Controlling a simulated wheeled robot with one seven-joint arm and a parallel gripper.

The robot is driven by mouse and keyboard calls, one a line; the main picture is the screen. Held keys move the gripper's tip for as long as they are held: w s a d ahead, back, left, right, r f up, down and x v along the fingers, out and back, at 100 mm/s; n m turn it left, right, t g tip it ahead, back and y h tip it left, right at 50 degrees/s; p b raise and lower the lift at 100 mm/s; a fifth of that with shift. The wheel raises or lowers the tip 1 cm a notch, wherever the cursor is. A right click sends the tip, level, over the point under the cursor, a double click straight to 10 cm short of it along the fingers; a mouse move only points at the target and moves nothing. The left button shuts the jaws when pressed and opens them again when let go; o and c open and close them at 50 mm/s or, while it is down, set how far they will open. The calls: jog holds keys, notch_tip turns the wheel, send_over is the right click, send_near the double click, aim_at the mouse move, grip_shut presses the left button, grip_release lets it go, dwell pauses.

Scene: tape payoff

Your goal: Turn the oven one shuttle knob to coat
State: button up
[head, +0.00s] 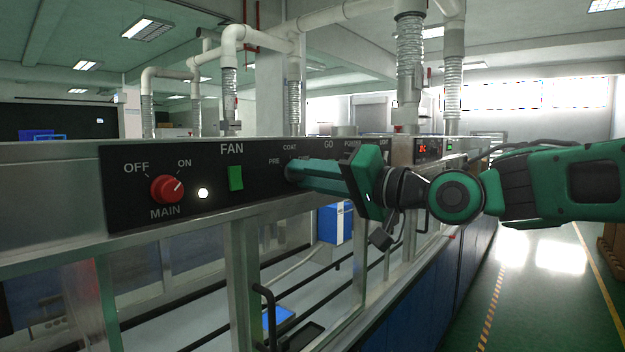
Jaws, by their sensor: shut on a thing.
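A black control panel (120,202) runs along the top rail of the machine. My green gripper (294,172) reaches in from the right and is shut on this knob. The fingers hide most of the knob, so its pointer direction cannot be told. A further label right of COAT is partly covered by the gripper.
On the same panel are a red MAIN knob (166,189) turned toward ON, a lit white lamp (203,193) and a green FAN switch (236,178). A red display (422,149) shows farther right.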

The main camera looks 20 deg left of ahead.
jog(key=shift+w+d+r, duration=0.15)
jog(key=shift+w, duration=0.1)
jog(key=o, duration=1.1)
jog(key=shift+c, duration=0.2)
jog(key=shift+s, duration=0.1)
jog(key=v, duration=1)
jog(key=shift+d, duration=0.3)
jog(key=shift+s, duration=0.1)
